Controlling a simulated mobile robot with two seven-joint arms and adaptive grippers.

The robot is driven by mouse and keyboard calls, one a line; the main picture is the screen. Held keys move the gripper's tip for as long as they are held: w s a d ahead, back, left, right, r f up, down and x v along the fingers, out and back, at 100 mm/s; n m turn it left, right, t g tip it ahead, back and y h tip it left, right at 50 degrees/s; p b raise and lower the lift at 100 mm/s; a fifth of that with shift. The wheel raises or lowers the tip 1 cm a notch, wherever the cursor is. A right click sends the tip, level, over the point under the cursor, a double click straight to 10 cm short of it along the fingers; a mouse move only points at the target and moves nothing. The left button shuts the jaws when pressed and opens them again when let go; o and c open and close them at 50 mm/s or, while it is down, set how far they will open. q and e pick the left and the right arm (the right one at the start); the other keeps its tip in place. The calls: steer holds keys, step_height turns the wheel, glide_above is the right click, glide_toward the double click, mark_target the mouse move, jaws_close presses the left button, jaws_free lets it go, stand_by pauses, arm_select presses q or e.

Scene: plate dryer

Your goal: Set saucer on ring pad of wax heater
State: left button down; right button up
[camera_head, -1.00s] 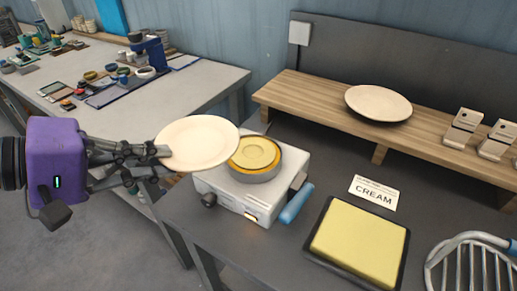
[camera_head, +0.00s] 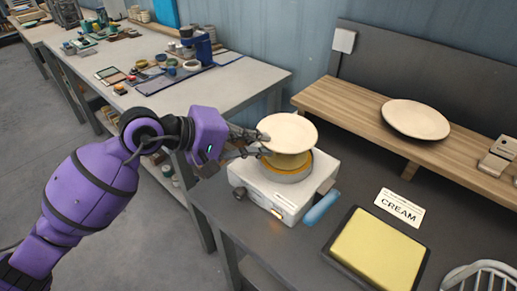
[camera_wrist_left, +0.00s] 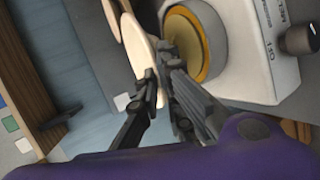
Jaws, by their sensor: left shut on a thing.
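My left gripper (camera_head: 256,144) is shut on the rim of a cream saucer (camera_head: 288,131). The saucer is held roughly level over the wax heater (camera_head: 268,191), covering part of its ring pad (camera_head: 291,174). A gap with the yellow pad surface shows under the saucer, so it looks raised above the pad. In the left wrist view the saucer (camera_wrist_left: 141,62) shows nearly edge-on between the fingers (camera_wrist_left: 160,82), beside the round orange-rimmed pad (camera_wrist_left: 188,42). My right gripper is not in view.
A second plate (camera_head: 415,119) lies on the wooden shelf (camera_head: 350,107) behind. A blue handle (camera_head: 322,207) sticks out at the heater's right. A yellow pad in a black tray (camera_head: 376,248), a CREAM card (camera_head: 400,208) and a metal rack (camera_head: 482,277) are to the right.

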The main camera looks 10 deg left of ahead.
arm_select(q)
steer(key=f, duration=0.3)
steer(key=shift+w+d+f, duration=0.2)
steer(key=shift+f, duration=0.05)
steer(key=shift+f, duration=0.15)
steer(key=shift+f, duration=0.2)
steer(key=c, duration=1.9)
jaws_free()
steer(key=shift+r, duration=0.1)
